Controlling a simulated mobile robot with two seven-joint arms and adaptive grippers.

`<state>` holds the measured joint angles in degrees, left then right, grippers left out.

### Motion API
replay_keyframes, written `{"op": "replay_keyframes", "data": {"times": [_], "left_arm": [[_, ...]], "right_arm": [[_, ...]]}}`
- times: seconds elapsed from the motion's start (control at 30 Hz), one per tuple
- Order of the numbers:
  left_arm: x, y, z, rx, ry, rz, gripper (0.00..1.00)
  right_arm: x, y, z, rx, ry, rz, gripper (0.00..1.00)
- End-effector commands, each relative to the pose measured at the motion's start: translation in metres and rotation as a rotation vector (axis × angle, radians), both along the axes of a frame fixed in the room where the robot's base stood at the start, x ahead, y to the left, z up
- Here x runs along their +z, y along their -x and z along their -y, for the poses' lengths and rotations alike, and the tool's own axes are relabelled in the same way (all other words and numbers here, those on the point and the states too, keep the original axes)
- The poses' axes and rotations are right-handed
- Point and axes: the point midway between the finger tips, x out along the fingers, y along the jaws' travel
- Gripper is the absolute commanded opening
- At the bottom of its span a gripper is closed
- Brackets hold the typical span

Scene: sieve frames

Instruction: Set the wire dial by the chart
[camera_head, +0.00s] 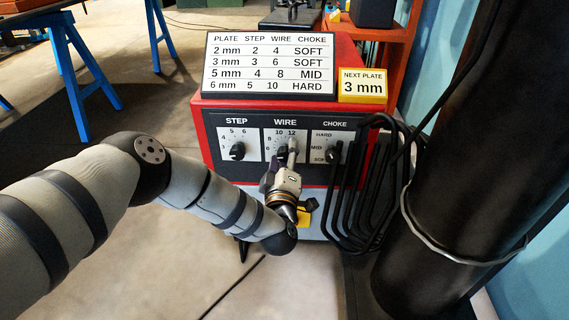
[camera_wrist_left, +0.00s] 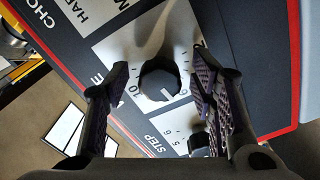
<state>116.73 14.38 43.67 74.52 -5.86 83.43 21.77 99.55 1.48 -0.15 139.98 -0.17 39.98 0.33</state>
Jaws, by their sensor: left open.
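The wire dial is a dark round knob (camera_wrist_left: 160,78) on a white scale. In the wrist view it lies between the fingers of my left gripper (camera_wrist_left: 160,105), which are open and apart from it on both sides. In the head view the left gripper (camera_head: 283,160) is at the panel below the WIRE label and hides much of this dial. A pale mark shows on the knob's edge in the wrist view; its number is unclear. The chart (camera_head: 270,65) stands on the red machine (camera_head: 200,125); its 3 mm row reads step 3, wire 6, choke SOFT. The yellow card (camera_head: 362,86) reads NEXT PLATE 3 mm.
The step dial (camera_head: 237,151) is left of the wire dial and the choke dial (camera_head: 334,152) right of it. Black cables (camera_head: 375,200) hang looped at the machine's right side, near the choke dial. A blue trestle (camera_head: 75,85) stands at the left on open floor.

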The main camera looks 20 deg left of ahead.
Motion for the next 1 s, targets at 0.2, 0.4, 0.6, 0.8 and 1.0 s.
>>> {"op": "replay_keyframes", "data": {"times": [0.2,0.4,0.6,0.8,1.0], "left_arm": [[-0.001,0.054,0.016,-0.003,0.001,-0.004,0.51],[0.000,0.096,0.028,-0.002,0.001,-0.002,0.51],[0.000,0.109,0.031,0.000,0.000,-0.001,0.51],[0.000,0.108,0.031,0.000,0.000,0.000,0.51],[0.009,0.108,0.031,0.000,-0.001,0.006,0.51]], "right_arm": [[0.000,0.000,0.000,0.000,0.000,0.000,0.40],[0.000,0.000,0.000,0.000,0.000,0.000,0.40],[0.000,0.000,0.000,0.000,0.000,0.000,0.40],[0.000,0.000,0.000,0.000,0.000,0.000,0.40],[0.005,-0.001,0.000,-0.001,-0.001,0.007,0.40]]}}
